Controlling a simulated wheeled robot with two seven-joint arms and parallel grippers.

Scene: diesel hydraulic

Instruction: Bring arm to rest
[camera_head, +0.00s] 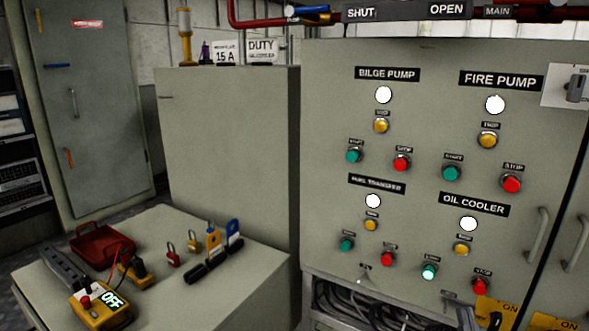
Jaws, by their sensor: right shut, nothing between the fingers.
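The rest of my right arm is out of the picture. My left arm and gripper are not in view.
The cabinet carries lamps, buttons and labels, with a door handle (537,235) at right and cables (375,312) below. At left a grey bench (215,285) holds a red case (103,247), a yellow box marked OFF (100,306) and several padlocks. A tall locker (95,110) stands behind.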

